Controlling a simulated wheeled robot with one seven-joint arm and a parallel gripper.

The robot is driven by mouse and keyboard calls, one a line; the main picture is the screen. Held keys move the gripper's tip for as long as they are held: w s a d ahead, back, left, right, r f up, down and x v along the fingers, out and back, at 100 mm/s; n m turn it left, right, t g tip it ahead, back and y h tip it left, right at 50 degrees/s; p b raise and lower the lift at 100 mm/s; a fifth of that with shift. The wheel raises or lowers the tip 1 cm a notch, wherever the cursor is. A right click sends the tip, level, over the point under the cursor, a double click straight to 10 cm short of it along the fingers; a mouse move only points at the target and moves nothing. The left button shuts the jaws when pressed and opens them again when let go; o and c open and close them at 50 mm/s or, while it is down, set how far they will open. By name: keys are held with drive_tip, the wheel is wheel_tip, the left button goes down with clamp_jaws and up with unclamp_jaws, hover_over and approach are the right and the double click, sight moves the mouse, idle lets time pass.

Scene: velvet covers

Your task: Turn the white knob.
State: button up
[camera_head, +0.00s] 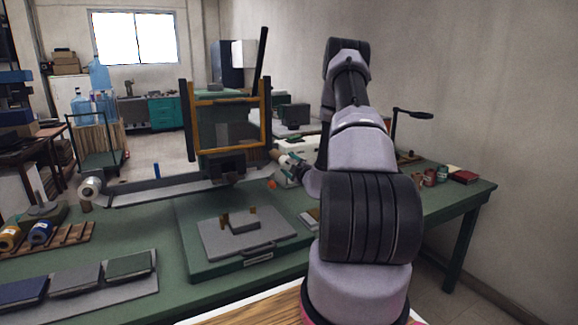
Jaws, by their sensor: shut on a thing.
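My gripper (284,160) is small in the view, at the end of my arm, right of the middle of the green bench. It points left, near a white machine (298,147) partly hidden behind my arm. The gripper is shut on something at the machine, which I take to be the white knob. The knob itself is too small and covered to make out, so its angle cannot be told. A small orange-red part (272,184) shows just below the gripper.
An orange-framed clear panel (228,125) stands left of my gripper. A grey plate with a handle (246,236) lies in front on the green bench (160,285). A lamp (412,114) and small jars (430,178) are right.

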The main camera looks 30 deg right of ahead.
drive_tip(key=n, duration=1.2)
drive_tip(key=shift+n, duration=0.4)
drive_tip(key=n, duration=1.2)
drive_tip(key=shift+f+n, duration=0.1)
drive_tip(key=shift+n, duration=0.3)
drive_tip(key=o, duration=1.3)
drive_tip(key=shift+s, duration=0.1)
